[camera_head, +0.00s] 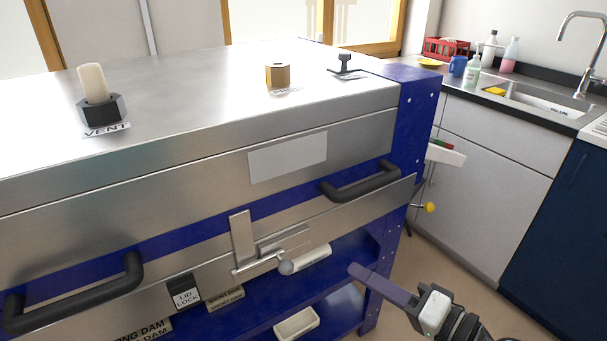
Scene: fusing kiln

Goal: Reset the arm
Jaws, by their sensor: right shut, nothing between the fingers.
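My right gripper (356,270) is at the lower right, with its arm coming in from the bottom edge. Its dark fingers lie together, shut and empty, pointing left in front of the kiln's lower shelf area. In the picture the tips are right of the lid latch (262,262) and below the right black handle (360,183); I see no contact with either. My left gripper is out of view. The steel fusing kiln (200,85) has its lid down.
A vent plug (93,84), a brass block (277,75) and a small black part (345,64) stand on the lid. The left handle (75,295) juts forward. A white tray (297,323) is on the blue shelf. The sink (540,101) and cabinets are right; some floor (425,250) is clear.

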